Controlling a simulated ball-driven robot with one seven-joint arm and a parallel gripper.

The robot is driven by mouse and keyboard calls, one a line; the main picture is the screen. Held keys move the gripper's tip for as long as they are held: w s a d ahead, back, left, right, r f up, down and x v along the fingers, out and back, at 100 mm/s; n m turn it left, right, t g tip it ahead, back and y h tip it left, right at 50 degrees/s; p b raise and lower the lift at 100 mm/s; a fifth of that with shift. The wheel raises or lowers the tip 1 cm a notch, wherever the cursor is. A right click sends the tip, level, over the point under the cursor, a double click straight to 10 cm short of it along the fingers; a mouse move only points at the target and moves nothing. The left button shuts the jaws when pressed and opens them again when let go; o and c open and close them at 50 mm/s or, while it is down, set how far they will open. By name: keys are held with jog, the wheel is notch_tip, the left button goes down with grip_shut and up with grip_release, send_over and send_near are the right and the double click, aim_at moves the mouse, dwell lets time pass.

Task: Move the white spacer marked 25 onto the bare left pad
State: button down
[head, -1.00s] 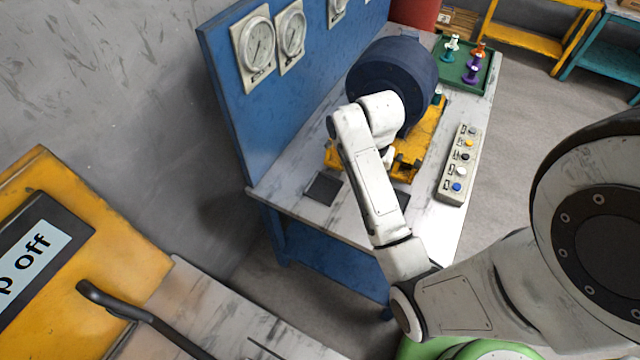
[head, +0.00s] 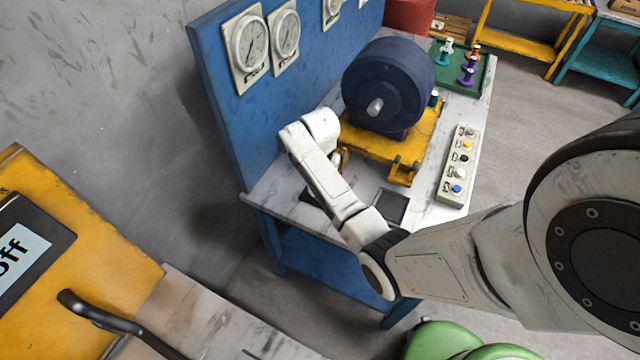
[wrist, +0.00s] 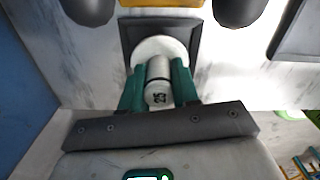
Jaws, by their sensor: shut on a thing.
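The white spacer marked 25 (wrist: 158,97) is between the green fingers of my gripper (wrist: 160,70) in the wrist view. It has a narrow marked stem and a wide round white flange beyond it. The flange lies over the dark square left pad (wrist: 128,32), whose rim shows around it. I cannot tell whether the flange touches the pad. In the head view my arm partly covers the left pad (head: 309,198) and hides the spacer and fingers. The right pad (head: 391,207) is dark and shows no spacer on it.
A dark blue motor (head: 388,85) on a yellow base (head: 385,150) stands just behind the pads. A button box (head: 459,165) is to the right. The blue gauge panel (head: 225,90) rises at the left. A green tray (head: 452,75) holds small coloured pieces.

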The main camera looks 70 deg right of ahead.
jog(key=shift+f, duration=0.75)
jog(key=shift+f, duration=0.15)
jog(key=c, duration=0.8)
grip_release()
